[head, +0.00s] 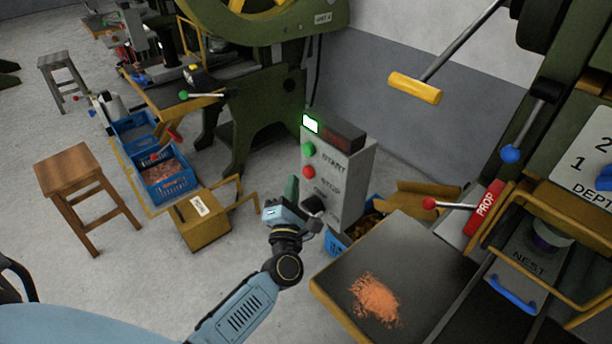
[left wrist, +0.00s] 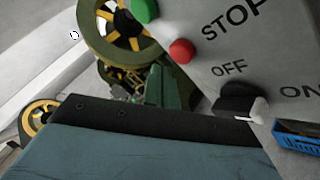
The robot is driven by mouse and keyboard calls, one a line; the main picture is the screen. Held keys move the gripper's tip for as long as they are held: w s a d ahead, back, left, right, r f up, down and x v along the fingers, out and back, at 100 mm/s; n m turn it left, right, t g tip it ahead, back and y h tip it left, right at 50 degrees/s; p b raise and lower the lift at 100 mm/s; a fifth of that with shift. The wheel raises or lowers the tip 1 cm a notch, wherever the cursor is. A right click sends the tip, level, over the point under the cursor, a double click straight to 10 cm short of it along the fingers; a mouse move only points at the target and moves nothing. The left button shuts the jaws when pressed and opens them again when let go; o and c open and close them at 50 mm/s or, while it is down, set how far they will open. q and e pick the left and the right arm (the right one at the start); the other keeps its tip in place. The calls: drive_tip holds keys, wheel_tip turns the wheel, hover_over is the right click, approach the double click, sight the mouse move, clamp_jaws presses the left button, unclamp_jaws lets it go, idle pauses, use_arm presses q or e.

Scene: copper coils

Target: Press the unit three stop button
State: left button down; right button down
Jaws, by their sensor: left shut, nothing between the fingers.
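A grey control box (head: 340,180) stands in the middle of the head view, with a lit green-white lamp (head: 311,123) on top. Its face carries a green START button (head: 309,149) and, below it, a red STOP button (head: 309,172). The red button also shows in the left wrist view (left wrist: 181,51). Below it is a black OFF/ON switch (left wrist: 238,100). My left gripper (head: 291,189) is shut and empty, its dark green tip pointing up just left of and below the red button. Contact is not visible. No unit number shows on the box. My right gripper is not seen.
A tray with copper scraps (head: 330,282) lies at front right, beside a red-knobbed PROP lever (head: 430,203). A yellow-handled lever (head: 414,88) hangs above right. A green press (head: 255,80) stands behind, its label small. A yellow box (head: 205,226) and wooden stool (head: 70,172) are left.

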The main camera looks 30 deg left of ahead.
use_arm(q)
drive_tip(key=shift+w+d, duration=0.15)
drive_tip(key=shift+w, duration=0.2)
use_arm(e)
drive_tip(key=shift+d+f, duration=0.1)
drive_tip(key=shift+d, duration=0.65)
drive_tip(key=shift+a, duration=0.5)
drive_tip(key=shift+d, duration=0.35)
use_arm(q)
drive_tip(key=shift+w, duration=0.15)
drive_tip(key=shift+w+d, duration=0.15)
drive_tip(key=shift+w, duration=0.1)
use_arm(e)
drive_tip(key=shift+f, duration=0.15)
use_arm(q)
drive_tip(key=shift+w, duration=0.15)
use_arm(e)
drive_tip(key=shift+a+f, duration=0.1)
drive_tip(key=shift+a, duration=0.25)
